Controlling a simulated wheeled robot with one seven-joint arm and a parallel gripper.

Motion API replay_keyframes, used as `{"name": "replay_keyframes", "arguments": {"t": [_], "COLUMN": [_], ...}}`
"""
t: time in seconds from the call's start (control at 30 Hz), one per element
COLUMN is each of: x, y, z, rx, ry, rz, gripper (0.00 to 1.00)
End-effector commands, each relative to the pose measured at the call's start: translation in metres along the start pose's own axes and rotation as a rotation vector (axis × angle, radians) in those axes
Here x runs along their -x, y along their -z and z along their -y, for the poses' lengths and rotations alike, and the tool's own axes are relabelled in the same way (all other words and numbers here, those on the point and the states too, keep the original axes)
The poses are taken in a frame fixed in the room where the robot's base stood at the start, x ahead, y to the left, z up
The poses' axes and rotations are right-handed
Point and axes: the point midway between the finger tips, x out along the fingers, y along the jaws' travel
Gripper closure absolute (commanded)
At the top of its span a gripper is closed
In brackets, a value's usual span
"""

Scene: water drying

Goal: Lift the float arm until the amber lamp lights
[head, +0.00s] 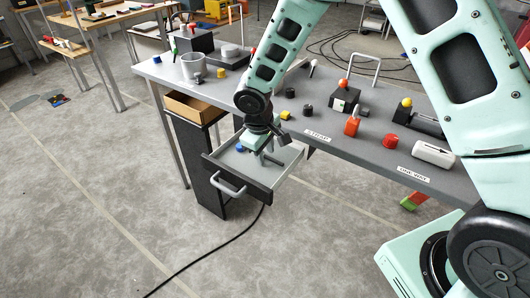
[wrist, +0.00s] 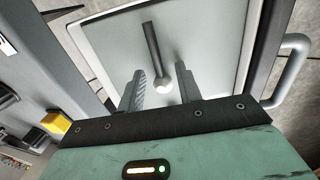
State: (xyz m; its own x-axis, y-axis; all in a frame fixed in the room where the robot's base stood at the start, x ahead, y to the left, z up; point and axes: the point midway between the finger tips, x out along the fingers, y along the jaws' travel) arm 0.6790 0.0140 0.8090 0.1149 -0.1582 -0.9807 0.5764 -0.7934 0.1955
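My gripper (wrist: 162,80) is open over the pulled-out drawer (head: 225,170); it also shows in the head view (head: 262,155). In the wrist view, a dark rod (wrist: 152,45) with a pale rounded end (wrist: 161,86) reaches down between the two fingers. It may be the float arm, but I cannot tell for sure. I see no clear gap closed on it. A yellow-topped device (head: 406,102) and an orange-topped box (head: 343,86) stand on the table; I cannot tell which, if either, is the amber lamp, or whether it is lit.
The grey table (head: 330,120) carries several knobs and blocks, a yellow block (head: 285,115) and a mug (head: 192,66). A blue piece (head: 240,148) shows at the drawer. An open wooden box (head: 190,107) is left of the drawer. The floor in front is clear apart from a black cable (head: 215,245).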

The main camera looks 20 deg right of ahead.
Motion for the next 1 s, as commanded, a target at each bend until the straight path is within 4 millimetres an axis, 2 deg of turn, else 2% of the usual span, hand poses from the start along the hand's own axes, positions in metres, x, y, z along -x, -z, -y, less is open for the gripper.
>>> {"name": "replay_keyframes", "arguments": {"t": [0.33, 0.37, 0.47, 0.5, 0.8, 1.0], "x": [-0.004, -0.004, -0.004, -0.004, -0.003, -0.001], "y": [0.0, 0.0, 0.0, 0.0, 0.003, 0.013], "z": [0.0, 0.0, 0.0, 0.0, 0.002, 0.013], "rx": [-0.001, -0.001, -0.001, -0.001, 0.0, -0.005], "ry": [0.0, 0.0, 0.0, 0.0, 0.001, 0.0], "rz": [0.0, 0.0, 0.0, 0.0, -0.011, -0.058], "gripper": [0.65, 0.71, 0.99, 1.0, 1.0, 1.0]}}
